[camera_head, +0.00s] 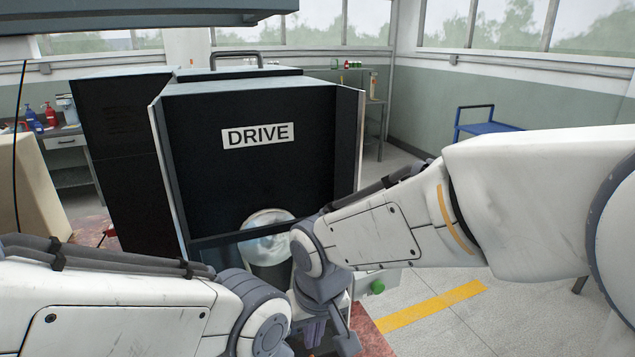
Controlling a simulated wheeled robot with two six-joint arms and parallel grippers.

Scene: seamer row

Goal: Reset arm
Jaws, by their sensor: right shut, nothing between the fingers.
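My right arm (375,225) comes in from the right and bends down at its wrist in front of the black cabinet. My right gripper (325,340) points down at the bottom middle, shut and empty. My left arm (120,310) comes in low from the left. Its wrist joint shows at the bottom, and the left gripper is out of the frame. The black cabinet (255,175) carries a white DRIVE label (258,135).
A round container with a clear liner (268,225) stands low at the cabinet, partly hidden by my right wrist. A green button (377,287) is just right of that wrist. A blue cart (485,125) stands at the back right. The floor with a yellow stripe (430,305) is clear.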

